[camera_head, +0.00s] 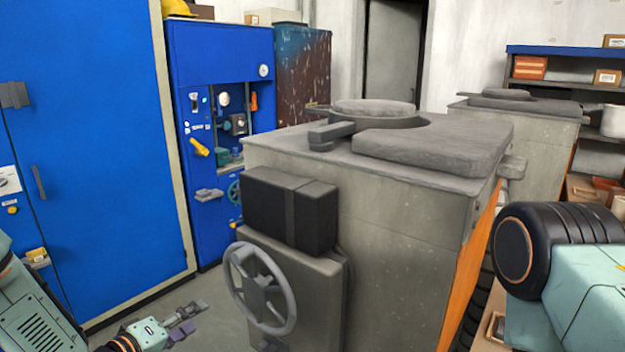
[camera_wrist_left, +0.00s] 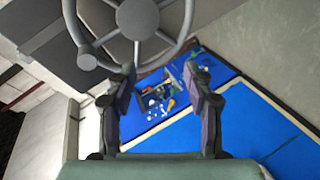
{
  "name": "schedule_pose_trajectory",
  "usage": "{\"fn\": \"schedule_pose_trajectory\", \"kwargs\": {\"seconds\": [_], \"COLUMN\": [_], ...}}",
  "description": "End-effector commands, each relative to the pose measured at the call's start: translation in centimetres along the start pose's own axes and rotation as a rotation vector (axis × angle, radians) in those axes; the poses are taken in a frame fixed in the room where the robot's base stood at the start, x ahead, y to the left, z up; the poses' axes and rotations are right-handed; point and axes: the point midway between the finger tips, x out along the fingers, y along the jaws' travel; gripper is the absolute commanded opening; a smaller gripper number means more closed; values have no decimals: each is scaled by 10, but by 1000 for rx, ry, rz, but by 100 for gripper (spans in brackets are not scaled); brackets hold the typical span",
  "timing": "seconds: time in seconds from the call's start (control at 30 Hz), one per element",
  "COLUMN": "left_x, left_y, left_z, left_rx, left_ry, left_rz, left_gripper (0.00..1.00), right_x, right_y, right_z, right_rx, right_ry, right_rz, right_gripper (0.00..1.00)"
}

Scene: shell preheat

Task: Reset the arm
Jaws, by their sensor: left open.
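My left gripper (camera_head: 184,322) is low at the lower left of the head view, in front of the blue cabinets and left of the furnace handwheel (camera_head: 260,288). In the left wrist view its two fingers (camera_wrist_left: 160,108) are spread apart with nothing between them. The handwheel (camera_wrist_left: 138,20) shows at the top of that view, beyond the fingertips, and no contact is visible. My right arm (camera_head: 560,275) shows at the right edge of the head view; its gripper is out of view.
A grey furnace (camera_head: 400,220) with a round lid (camera_head: 375,107) fills the middle. A blue cabinet (camera_head: 90,130) and a blue control panel (camera_head: 222,60) stand at left. A second furnace (camera_head: 535,135) and a shelf (camera_head: 565,50) stand behind right. Some grey floor (camera_head: 200,295) is free.

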Motion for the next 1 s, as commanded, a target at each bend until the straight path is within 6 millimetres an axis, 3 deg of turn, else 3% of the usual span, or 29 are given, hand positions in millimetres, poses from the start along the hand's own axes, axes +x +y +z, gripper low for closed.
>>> {"fn": "schedule_pose_trajectory", "kwargs": {"seconds": [0.17, 0.27, 0.4, 0.6, 0.7, 0.8, 1.0], "left_x": [-23, -50, -100, -189, -226, -246, -249], "left_y": [-68, -108, -154, -202, -216, -226, -232], "left_z": [69, 115, 177, 252, 278, 298, 304], "left_rx": [225, 346, 479, 573, 563, 576, 583], "left_ry": [-104, -219, -418, -710, -801, -867, -887], "left_rz": [-267, -419, -598, -803, -882, -909, -910], "left_gripper": [52, 52, 52, 52, 52, 52, 52], "right_x": [12, 20, 32, 50, 59, 68, 71], "right_y": [0, 0, 0, 0, 0, 0, 0], "right_z": [0, 0, 0, 0, 0, 0, 0], "right_rx": [0, 0, 0, 0, 0, 0, 0], "right_ry": [0, 0, 0, 0, 0, 0, 0], "right_rz": [0, 0, 0, 0, 0, 0, 0], "right_gripper": [40, 40, 40, 40, 40, 40, 40]}}
